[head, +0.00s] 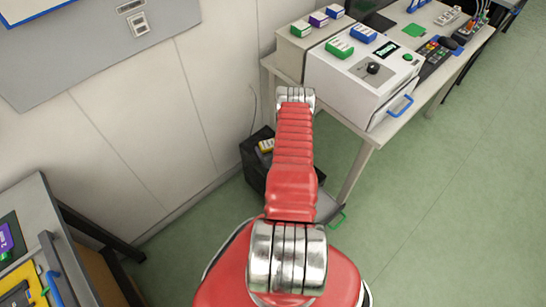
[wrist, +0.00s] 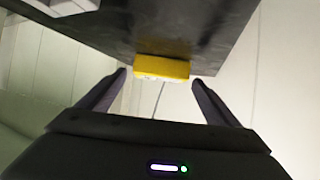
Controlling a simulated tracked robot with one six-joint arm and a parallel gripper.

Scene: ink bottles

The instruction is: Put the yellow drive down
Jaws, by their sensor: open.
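A yellow block, which looks like the yellow drive (wrist: 162,67), lies against the edge of a dark surface in the wrist view. My gripper (wrist: 159,76) is open, with one finger on each side of the block; I see a gap between each fingertip and the block. My arm hides the gripper there.
A white table at the right holds a white machine (head: 340,85) with green and blue boxes on top. Its leg (head: 352,172) stands close to my arm. A grey bench (head: 38,205) with coloured items is at the lower left. Green floor (head: 440,200) is free at the right.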

